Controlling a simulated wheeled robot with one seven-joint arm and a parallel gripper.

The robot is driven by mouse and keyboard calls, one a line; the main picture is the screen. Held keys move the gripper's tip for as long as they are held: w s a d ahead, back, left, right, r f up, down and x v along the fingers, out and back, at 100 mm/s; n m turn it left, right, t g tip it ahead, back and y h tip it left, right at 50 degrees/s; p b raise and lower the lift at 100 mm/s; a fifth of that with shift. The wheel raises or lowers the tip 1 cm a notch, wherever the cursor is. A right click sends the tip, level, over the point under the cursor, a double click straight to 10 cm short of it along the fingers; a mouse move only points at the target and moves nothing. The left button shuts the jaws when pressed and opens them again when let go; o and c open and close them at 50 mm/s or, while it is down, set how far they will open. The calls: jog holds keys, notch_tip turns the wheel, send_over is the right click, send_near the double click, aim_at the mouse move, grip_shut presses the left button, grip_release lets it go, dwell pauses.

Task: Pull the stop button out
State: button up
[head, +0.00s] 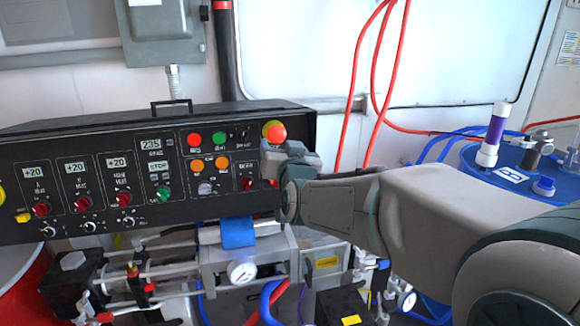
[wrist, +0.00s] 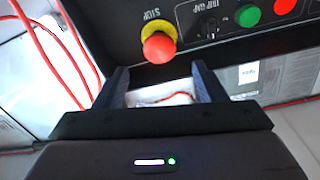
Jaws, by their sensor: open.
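The stop button (head: 276,132) is a red mushroom head on a yellow collar at the upper right end of the black control panel (head: 80,149). In the wrist view the stop button (wrist: 158,47) shows under the upside-down word STOP, just beyond the fingertips. My gripper (head: 285,150) is in front of the panel, just below the button in the head view. In the wrist view my gripper (wrist: 161,72) is open, with its two dark fingers apart and nothing between them. The fingers appear short of the button; whether they touch it cannot be told.
A green button (wrist: 247,15) and a red button (wrist: 285,5) sit beside the stop button in the wrist view. Red cables (head: 382,80) hang behind. A blue drum (head: 520,182) stands at the right.

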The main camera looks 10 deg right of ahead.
jog(key=s, duration=0.6)
jog(key=shift+s+b, duration=0.3)
jog(key=shift+b, duration=0.15)
jog(key=shift+d, duration=0.1)
